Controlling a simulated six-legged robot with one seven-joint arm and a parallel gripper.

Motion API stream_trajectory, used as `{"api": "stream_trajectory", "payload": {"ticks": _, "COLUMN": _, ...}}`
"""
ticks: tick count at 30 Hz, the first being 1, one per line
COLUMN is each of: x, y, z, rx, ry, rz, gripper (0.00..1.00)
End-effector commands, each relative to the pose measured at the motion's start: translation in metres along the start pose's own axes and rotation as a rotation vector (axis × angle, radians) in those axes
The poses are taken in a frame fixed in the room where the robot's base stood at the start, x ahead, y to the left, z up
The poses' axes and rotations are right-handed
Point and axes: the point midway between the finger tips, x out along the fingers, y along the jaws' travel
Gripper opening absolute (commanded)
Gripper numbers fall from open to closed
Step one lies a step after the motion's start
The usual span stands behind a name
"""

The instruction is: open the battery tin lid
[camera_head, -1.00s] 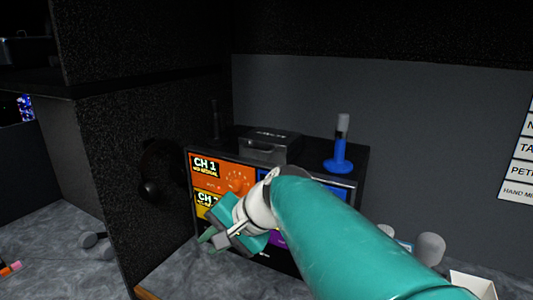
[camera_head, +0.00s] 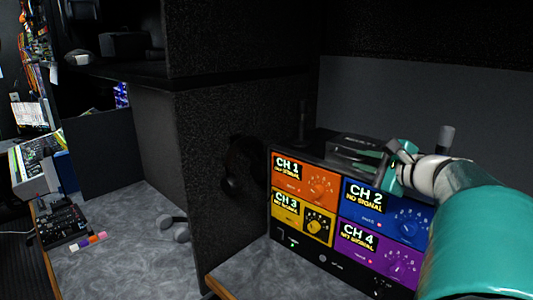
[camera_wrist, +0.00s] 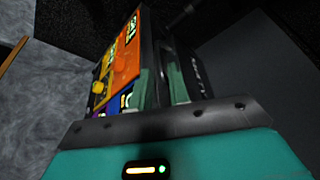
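The battery tin (camera_head: 350,142) is a dark box on top of the four-channel monitor unit (camera_head: 311,258). In the head view my gripper covers its right side, and its lid looks shut. In the wrist view its dark face with pale lettering (camera_wrist: 197,75) is right of my fingers. My gripper (camera_head: 376,157) is at the front of the tin, above the unit's top edge. In the wrist view my gripper (camera_wrist: 163,78) has its two green fingers apart, with nothing clearly held between them. I cannot tell whether a finger touches the tin.
A grey-topped object (camera_head: 446,138) stands on the unit right of the tin, partly behind my arm. A dark partition (camera_head: 215,150) rises left of the unit, with headphones (camera_head: 243,165) on it. The marbled desk (camera_head: 125,235) on the left has clear room.

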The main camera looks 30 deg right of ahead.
Motion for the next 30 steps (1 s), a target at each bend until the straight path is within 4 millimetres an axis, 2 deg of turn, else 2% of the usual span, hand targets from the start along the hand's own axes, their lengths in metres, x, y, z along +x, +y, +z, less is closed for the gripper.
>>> {"api": "stream_trajectory", "payload": {"ticks": 1, "x": 0.012, "y": 0.002, "z": 0.001, "rx": 0.001, "ry": -0.003, "rz": 0.005, "gripper": 0.18}}
{"api": "stream_trajectory", "payload": {"ticks": 6, "x": 0.043, "y": 0.001, "z": 0.001, "rx": 0.001, "ry": -0.001, "rz": 0.004, "gripper": 0.18}}
{"api": "stream_trajectory", "payload": {"ticks": 12, "x": 0.063, "y": 0.001, "z": 0.002, "rx": 0.000, "ry": -0.002, "rz": 0.004, "gripper": 0.18}}
{"api": "stream_trajectory", "payload": {"ticks": 20, "x": 0.065, "y": 0.001, "z": 0.002, "rx": -0.001, "ry": -0.002, "rz": 0.003, "gripper": 0.18}}
{"api": "stream_trajectory", "payload": {"ticks": 21, "x": 0.065, "y": 0.001, "z": 0.002, "rx": -0.001, "ry": -0.002, "rz": 0.003, "gripper": 0.16}}
{"api": "stream_trajectory", "payload": {"ticks": 24, "x": 0.065, "y": 0.001, "z": 0.002, "rx": -0.001, "ry": -0.002, "rz": 0.003, "gripper": 0.00}}
{"api": "stream_trajectory", "payload": {"ticks": 30, "x": 0.064, "y": 0.001, "z": 0.002, "rx": 0.000, "ry": -0.002, "rz": 0.003, "gripper": 0.00}}
